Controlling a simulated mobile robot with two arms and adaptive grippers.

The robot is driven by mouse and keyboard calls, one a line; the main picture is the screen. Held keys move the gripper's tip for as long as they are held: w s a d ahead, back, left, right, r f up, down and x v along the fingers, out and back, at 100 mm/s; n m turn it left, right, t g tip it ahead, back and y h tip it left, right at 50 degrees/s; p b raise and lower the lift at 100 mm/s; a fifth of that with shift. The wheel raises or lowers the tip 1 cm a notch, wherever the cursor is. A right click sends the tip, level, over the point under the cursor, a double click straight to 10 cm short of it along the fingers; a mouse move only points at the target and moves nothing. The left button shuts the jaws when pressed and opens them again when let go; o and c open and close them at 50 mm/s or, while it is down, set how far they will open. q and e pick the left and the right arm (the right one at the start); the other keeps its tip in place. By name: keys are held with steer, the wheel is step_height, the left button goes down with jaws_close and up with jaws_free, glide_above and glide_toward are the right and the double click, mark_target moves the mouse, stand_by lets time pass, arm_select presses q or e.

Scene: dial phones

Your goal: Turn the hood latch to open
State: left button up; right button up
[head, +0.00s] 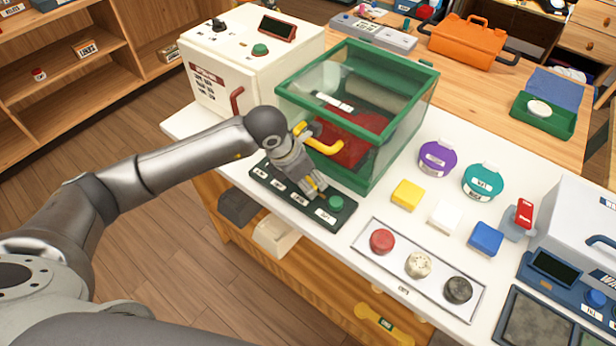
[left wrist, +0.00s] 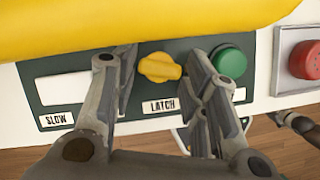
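The hood (head: 425,85) is a clear box with a green frame and a yellow handle (head: 326,147), standing on the white counter. A dark panel at its front carries the latch, a yellow knob (left wrist: 160,68) above a "LATCH" label (left wrist: 160,106) in the left wrist view. The knob's grip lies roughly level. My left gripper (head: 318,190) is over this panel, and in the left wrist view its open fingers (left wrist: 157,75) stand either side of the knob with visible gaps. In the head view the gripper mostly hides the knob. My right gripper is out of view.
A green button (head: 335,202) sits just right of the knob, close to one finger. The yellow handle (left wrist: 140,25) crosses close above in the left wrist view. A tray (head: 440,285) with red, cream and black knobs lies to the right. A white machine (head: 265,85) stands behind left.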

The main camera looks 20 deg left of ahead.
arm_select(q)
steer(key=c, duration=0.5)
steer(key=shift+d+f+n+t+y+b, duration=0.15)
steer(key=shift+n+t+y+b, duration=0.15)
steer(key=shift+n+b, duration=0.55)
steer(key=shift+n+y+b, duration=0.4)
steer(key=shift+n+b, duration=0.4)
steer(key=shift+n, duration=0.25)
steer(key=shift+r, duration=0.2)
steer(key=o, duration=1)
steer(key=shift+r, duration=0.1)
steer(key=v, duration=1.2)
steer(key=shift+s, duration=0.2)
